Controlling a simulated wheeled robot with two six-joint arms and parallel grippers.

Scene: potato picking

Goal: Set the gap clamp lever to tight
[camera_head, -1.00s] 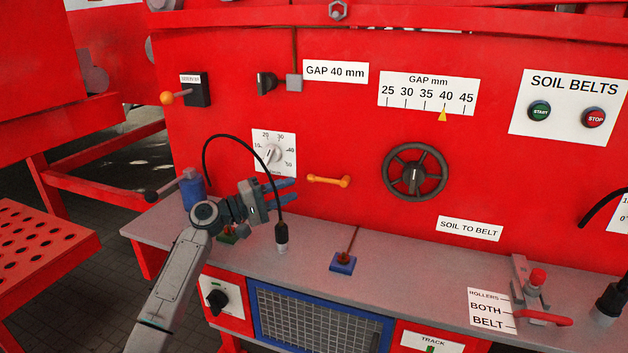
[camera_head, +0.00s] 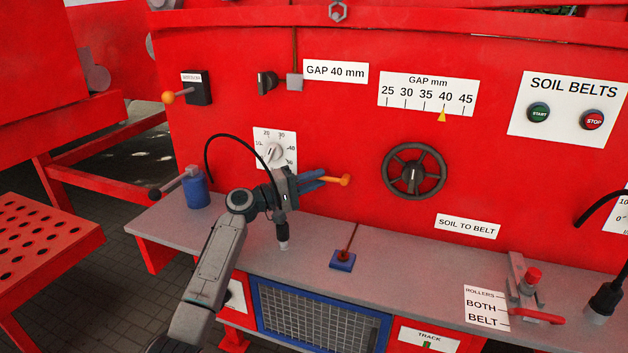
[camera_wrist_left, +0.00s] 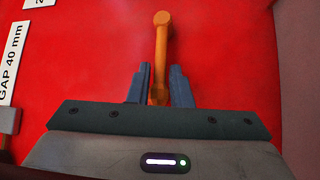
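The orange lever (camera_head: 344,180), which I take to be the gap clamp lever, lies about level on the red panel, left of the handwheel. No tight or loose marking shows beside it. My left gripper (camera_head: 318,180) is at the lever's left part and hides it in the head view. In the left wrist view the lever (camera_wrist_left: 162,40) runs between the two blue fingers (camera_wrist_left: 159,88), its rounded far end beyond them. The fingers look open around it, with little space on either side; contact cannot be made out. My right gripper is not in view.
A handwheel (camera_head: 414,172) is right of the lever. A dial (camera_head: 273,153) and a black cable (camera_head: 228,137) are close to my left arm. A blue-based stick (camera_head: 343,260) stands on the grey ledge (camera_head: 400,263) below. A blue bottle-like part (camera_head: 196,188) stands at left.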

